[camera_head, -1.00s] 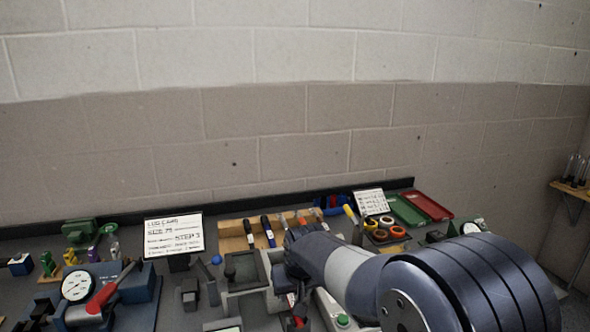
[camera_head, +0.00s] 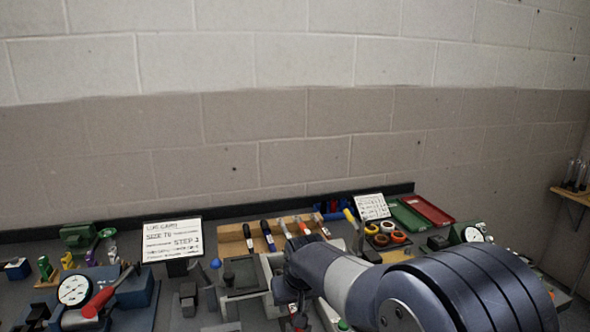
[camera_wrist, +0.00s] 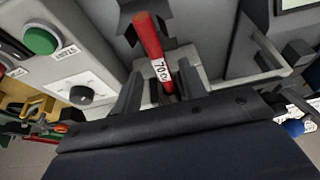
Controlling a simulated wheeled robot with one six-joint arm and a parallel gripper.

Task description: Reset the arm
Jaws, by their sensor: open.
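My arm (camera_head: 350,280) reaches over the bench from the lower right in the head view, and its own wrist hides most of my gripper there. In the wrist view my gripper (camera_wrist: 158,85) is open, its two grey fingers pointing up the picture. A red handle (camera_wrist: 148,40) with a white label reading about "70" shows between the fingers, with gaps on both sides. I cannot tell how far it lies from the fingers. In the head view a bit of red shows below my wrist.
A green button (camera_wrist: 41,40) and a black knob (camera_wrist: 80,94) on light panels are left of the fingers. The wall behind is bare.

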